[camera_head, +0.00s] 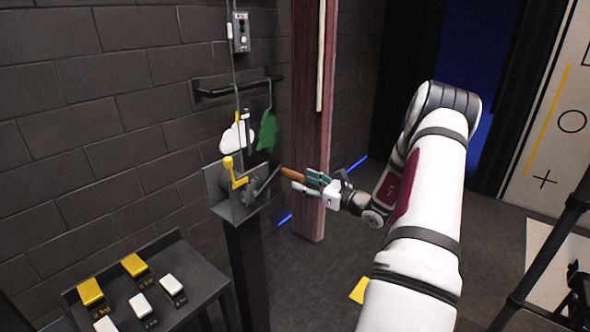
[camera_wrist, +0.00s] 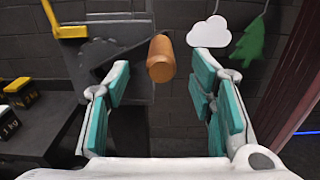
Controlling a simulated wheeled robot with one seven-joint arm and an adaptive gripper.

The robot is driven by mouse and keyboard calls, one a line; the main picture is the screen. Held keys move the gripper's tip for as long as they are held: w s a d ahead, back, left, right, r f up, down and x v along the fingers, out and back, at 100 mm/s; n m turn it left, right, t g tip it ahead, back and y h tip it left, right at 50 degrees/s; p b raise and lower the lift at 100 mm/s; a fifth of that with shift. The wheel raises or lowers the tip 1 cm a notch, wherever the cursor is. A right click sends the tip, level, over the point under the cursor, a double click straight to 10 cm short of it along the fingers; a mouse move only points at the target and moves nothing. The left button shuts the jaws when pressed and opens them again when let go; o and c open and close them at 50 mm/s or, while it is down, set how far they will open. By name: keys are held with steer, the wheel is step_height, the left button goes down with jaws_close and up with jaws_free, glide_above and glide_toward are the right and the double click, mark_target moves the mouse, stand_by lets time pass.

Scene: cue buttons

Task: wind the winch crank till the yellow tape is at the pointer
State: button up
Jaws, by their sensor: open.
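The winch (camera_head: 222,192) is a dark metal housing on a post by the brick wall, with a yellow lever (camera_head: 233,172) on it. Its crank arm (camera_head: 266,184) ends in a wooden handle (camera_head: 292,174). My gripper (camera_head: 311,183) is open at the handle's free end. In the wrist view the handle (camera_wrist: 161,58) points toward me, centred between the teal finger pads, with a gap on both sides. A thin cable (camera_head: 234,75) rises from the winch. A small yellow mark (camera_head: 238,118) shows near the cable; I cannot tell surely whether it is the tape. The pointer is not clear.
A white cloud (camera_head: 232,138) and a green tree cutout (camera_head: 267,131) hang behind the winch. A reddish post (camera_head: 312,215) stands to the right. A dark bench (camera_head: 196,271) with yellow and white blocks is at the lower left. A button box (camera_head: 240,32) is above.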

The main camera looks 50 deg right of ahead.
steer(key=s, duration=0.2)
steer(key=s+p, duration=0.1)
steer(key=s, duration=0.2)
steer(key=shift+d, duration=0.2)
stand_by(0.5)
steer(key=w+a+r+n+g+y, duration=0.2)
steer(key=a+r+n+g+y, duration=0.35)
steer(key=a, duration=0.65)
steer(key=w+a+r+n+g+y, duration=0.25)
steer(key=a+r+n, duration=0.45)
steer(key=a, duration=0.5)
steer(key=s+a+r+n+g+h, duration=0.2)
steer(key=s+a+r+n+g, duration=0.15)
steer(key=s+a+n, duration=0.45)
steer(key=s+a+r+n+g+h, duration=0.2)
steer(key=s+a+n+g, duration=0.3)
steer(key=a, duration=0.5)
steer(key=s+r+n+t+h, duration=0.4)
steer(key=s+n+h, duration=0.1)
steer(key=s+n, duration=0.4)
steer(key=shift+s+r+n, duration=0.25)
steer(key=shift+s+n, duration=0.1)
steer(key=shift+s, duration=0.9)
